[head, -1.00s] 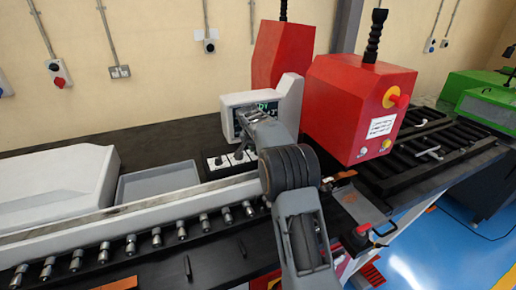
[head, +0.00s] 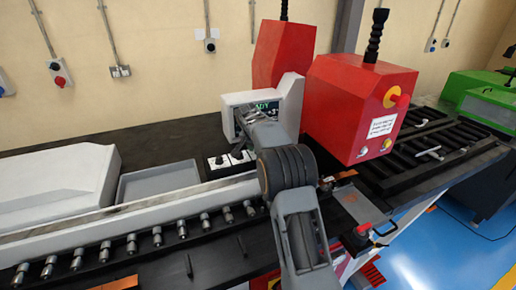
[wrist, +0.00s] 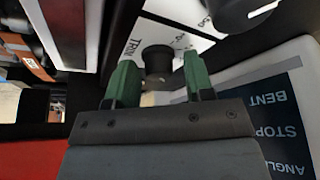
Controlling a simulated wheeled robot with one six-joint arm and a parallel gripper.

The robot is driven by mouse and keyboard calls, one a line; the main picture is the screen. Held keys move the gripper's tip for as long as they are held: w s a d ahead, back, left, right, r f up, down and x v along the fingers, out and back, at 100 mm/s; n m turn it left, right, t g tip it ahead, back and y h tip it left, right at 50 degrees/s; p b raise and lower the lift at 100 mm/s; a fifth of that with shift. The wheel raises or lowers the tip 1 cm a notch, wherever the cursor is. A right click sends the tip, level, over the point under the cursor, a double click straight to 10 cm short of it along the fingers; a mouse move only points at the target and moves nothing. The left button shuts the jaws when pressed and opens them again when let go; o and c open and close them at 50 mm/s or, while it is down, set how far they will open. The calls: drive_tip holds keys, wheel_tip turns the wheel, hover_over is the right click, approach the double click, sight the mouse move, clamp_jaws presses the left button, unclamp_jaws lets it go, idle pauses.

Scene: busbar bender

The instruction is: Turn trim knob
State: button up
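The trim knob (wrist: 157,58) is a round black knob on a white plate marked TRIM in the wrist view. My gripper (wrist: 158,66) has two green fingers, spread apart, one on each side of the knob. I see a gap between the fingers and the knob's sides. How deep the fingers reach along the knob is hard to tell. In the head view my arm hides the fingers. Two white knob plates (head: 217,165) show there beside the arm.
A second black knob (wrist: 245,12) sits close by at the wrist view's upper right. The display panel (wrist: 272,118) is near the right finger. In the head view a grey tray (head: 157,184) lies left of the plates, and a red machine housing (head: 352,105) stands to the right.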

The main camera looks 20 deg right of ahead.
drive_tip(key=shift+o, duration=0.5)
drive_tip(key=shift+r, duration=0.15)
drive_tip(key=shift+a+r, duration=0.1)
drive_tip(key=shift+r, duration=0.2)
drive_tip(key=b+v, duration=0.1)
drive_tip(key=v, duration=1.2)
drive_tip(key=shift+s, duration=0.15)
